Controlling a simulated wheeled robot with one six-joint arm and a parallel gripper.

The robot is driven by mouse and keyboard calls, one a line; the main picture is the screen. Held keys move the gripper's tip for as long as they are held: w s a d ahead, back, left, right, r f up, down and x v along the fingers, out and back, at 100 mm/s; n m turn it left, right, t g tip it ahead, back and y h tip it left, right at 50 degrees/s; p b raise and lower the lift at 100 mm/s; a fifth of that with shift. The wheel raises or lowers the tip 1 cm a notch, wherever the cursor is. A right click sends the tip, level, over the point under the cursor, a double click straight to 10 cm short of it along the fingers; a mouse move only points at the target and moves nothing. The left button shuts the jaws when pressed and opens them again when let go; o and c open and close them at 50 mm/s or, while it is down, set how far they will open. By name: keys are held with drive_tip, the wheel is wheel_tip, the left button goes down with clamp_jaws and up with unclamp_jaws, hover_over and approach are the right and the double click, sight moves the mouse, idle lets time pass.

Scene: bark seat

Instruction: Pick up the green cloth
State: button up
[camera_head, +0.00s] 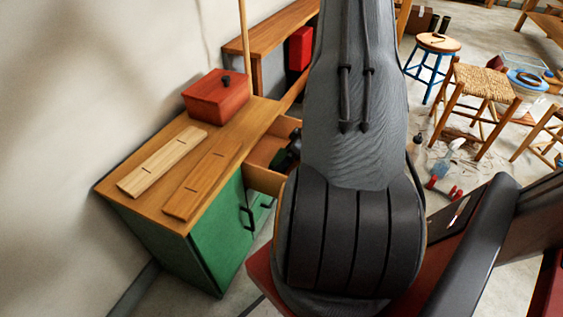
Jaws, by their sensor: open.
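I cannot pick out the green cloth for certain. A drawer (264,178) stands open on the right side of the green cabinet, with a dark, partly greenish shape inside. That shape seems to include the tip of my gripper (289,153), which reaches over the drawer from behind my arm. The gripper seems open, but its fingers are too small and covered to see clearly. My large grey arm fills the middle of the view and hides the drawer's right part and whatever lies behind it.
The green cabinet's wooden top (150,150) bears two wooden boards (163,161) and a red box (217,96). A wooden shelf (272,27) stands behind. A woven stool (478,82) and a blue-legged stool (437,44) stand at the right, with clutter on the floor.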

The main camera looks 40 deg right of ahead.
drive_tip(key=c, duration=0.9)
wheel_tip(320, 180, up, 10)
drive_tip(key=shift+p, duration=1.2)
